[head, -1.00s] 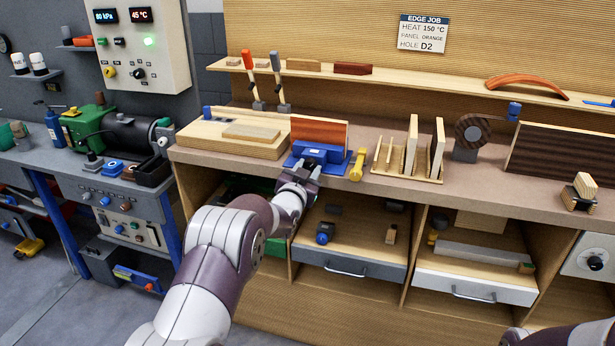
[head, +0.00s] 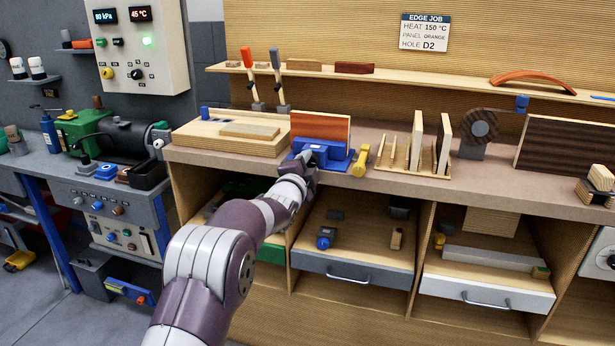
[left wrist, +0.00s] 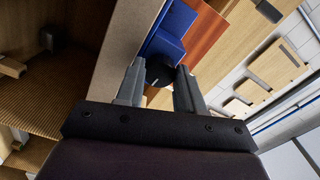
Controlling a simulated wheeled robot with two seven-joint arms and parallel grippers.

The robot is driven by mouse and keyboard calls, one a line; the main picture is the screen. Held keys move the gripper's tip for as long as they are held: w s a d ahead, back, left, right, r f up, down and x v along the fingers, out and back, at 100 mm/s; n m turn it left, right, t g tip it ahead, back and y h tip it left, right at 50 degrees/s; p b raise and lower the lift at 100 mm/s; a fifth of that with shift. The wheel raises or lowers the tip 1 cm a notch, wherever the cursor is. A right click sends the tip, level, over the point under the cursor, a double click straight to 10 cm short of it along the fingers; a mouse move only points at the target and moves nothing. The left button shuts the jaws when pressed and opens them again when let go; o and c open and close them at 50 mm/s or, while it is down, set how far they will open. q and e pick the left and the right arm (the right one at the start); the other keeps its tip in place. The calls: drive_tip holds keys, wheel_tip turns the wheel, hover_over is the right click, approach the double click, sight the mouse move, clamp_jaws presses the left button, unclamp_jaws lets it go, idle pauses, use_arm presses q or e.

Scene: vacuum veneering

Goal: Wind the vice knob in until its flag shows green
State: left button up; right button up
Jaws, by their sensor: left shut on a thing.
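The blue vice (head: 335,156) stands at the front edge of the wooden bench, with an orange-faced panel (head: 320,125) upright in it. My left gripper (head: 310,156) is at the front of the vice and hides the knob in the head view. In the left wrist view, the gripper (left wrist: 160,80) has its two fingers on either side of the dark round knob (left wrist: 158,73), shut on it. The blue vice body (left wrist: 172,30) and the panel (left wrist: 203,32) lie just beyond. I cannot make out the flag or its colour. My right gripper is not in view.
A wooden rack (head: 412,165) with upright boards stands further right. A light board (head: 228,140) lies to the left. Open shelves and drawers (head: 350,268) are below the bench edge.

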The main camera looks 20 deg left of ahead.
use_arm(q)
drive_tip(key=m+b, duration=0.8)
drive_tip(key=shift+f+b, duration=0.2)
drive_tip(key=shift+b, duration=0.15)
drive_tip(key=shift+r+m+b, duration=0.1)
drive_tip(key=shift+m+b, duration=0.75)
drive_tip(key=shift+m, duration=0.35)
drive_tip(key=shift+r+m+b, duration=0.1)
drive_tip(key=shift+m+b, duration=0.45)
drive_tip(key=shift+m, duration=0.55)
drive_tip(key=shift+r, duration=0.1)
drive_tip(key=o, duration=1)
drive_tip(key=shift+o, duration=0.2)
